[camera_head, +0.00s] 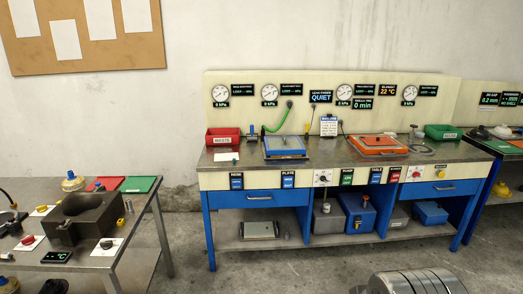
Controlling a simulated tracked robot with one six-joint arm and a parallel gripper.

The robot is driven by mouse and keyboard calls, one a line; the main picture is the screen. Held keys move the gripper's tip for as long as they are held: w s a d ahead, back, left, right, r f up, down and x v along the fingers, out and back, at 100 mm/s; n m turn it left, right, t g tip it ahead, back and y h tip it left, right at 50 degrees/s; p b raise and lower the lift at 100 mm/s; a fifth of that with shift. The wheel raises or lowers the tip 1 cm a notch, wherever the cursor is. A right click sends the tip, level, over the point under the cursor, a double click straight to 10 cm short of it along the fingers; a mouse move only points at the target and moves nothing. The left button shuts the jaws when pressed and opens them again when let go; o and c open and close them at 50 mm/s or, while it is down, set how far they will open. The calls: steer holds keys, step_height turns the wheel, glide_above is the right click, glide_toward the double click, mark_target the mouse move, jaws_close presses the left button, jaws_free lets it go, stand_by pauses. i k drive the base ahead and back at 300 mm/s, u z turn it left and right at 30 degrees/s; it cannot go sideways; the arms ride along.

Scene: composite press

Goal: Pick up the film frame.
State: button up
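No label in view names the film frame, and I cannot tell for sure which item it is. A flat blue-rimmed frame-like unit (291,154) lies on the left part of the blue workbench's top. A flat orange-rimmed unit (378,152) lies on the right part of the same top. A low flat unit with a pale top (260,230) sits on the bench's lower shelf at the left. My gripper is not in view. A ribbed grey metal cylinder at the bottom right edge may be part of my arm.
The blue workbench (262,201) stands against the wall, with a red bin (222,138) and a green bin (442,132) on it. A side table (148,195) at the left carries a dark metal block (86,217). Concrete floor is clear between them.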

mark_target(283, 145)
steer(key=u, duration=0.15)
steer(key=i, duration=1.45)
steer(key=u, duration=0.35)
steer(key=i, duration=1.95)
steer(key=u, duration=0.15)
